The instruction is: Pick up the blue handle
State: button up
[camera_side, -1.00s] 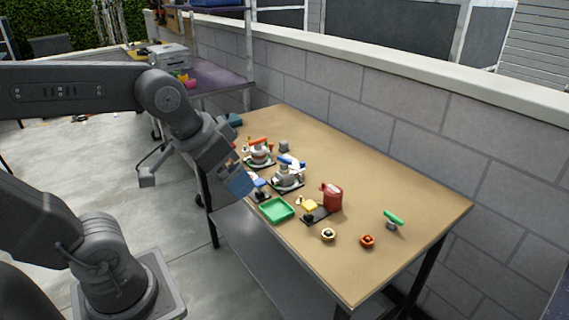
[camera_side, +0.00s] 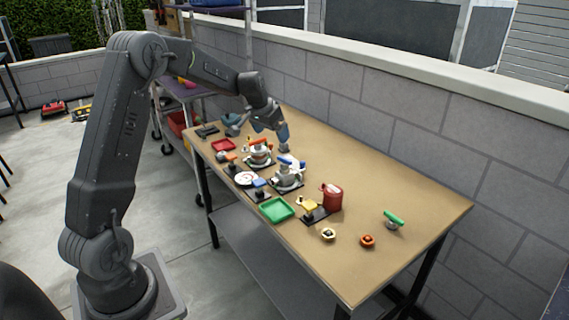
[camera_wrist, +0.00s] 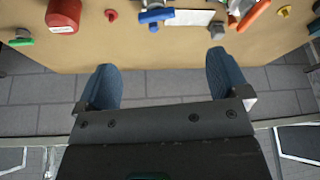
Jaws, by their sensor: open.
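The blue handle (camera_side: 291,162) sits on top of a grey valve (camera_side: 287,177) on a dark base, at mid-table in the side view.
An orange-handled valve (camera_side: 258,152) stands left of the blue one. The block wall (camera_side: 400,140) runs behind the table (camera_side: 350,270), whose right front is clear.

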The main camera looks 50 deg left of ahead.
aim_at(284, 158)
jog(key=x, duration=0.8)
jog(key=shift+w+f, duration=0.1)
jog(key=shift+f, duration=0.1)
jog(key=shift+d+x, duration=0.15)
jog(key=shift+x, duration=1.15)
jog(key=shift+d+x, duration=0.1)
jog(key=shift+x, duration=1.2)
jog(key=shift+w, duration=0.2)
jog(key=shift+c, duration=0.4)
jog(key=shift+r, duration=0.1)
jog(key=c, duration=1)
jog(key=shift+o, duration=0.2)
jog(key=shift+r, duration=0.1)
